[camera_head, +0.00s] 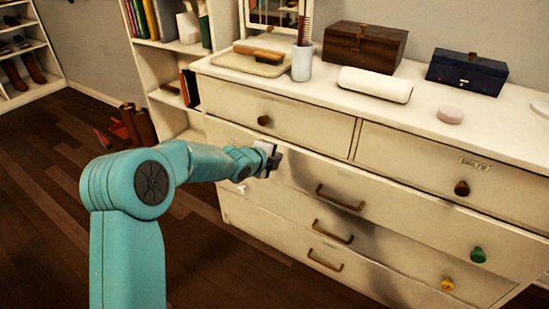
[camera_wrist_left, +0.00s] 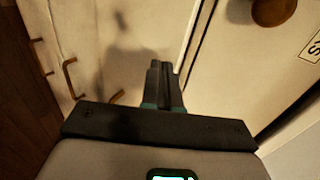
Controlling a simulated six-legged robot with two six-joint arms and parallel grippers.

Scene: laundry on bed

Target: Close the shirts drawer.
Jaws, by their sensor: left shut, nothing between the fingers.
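The white dresser (camera_head: 310,125) has two small top drawers over long drawers. A small label (camera_head: 473,163) is on the top right drawer; I cannot read it surely. A cut-off label (camera_wrist_left: 312,46) beside a brown knob (camera_wrist_left: 272,10) shows in the left wrist view, with an S legible. The upper long drawer (camera_head: 400,205) has a brown handle (camera_head: 340,198); I cannot tell how far it stands out. My left gripper (camera_head: 275,160) is shut and empty, in front of the dresser's left part below the top left drawer. The wrist view shows its fingers (camera_wrist_left: 160,72) together; contact is unclear.
On top stand a wooden box (camera_head: 364,46), a dark blue box (camera_head: 467,72), a white roll (camera_head: 375,84), a cup (camera_head: 302,62) and a tray with a brush (camera_head: 260,54). The floor (camera_head: 50,190) at left is mostly clear.

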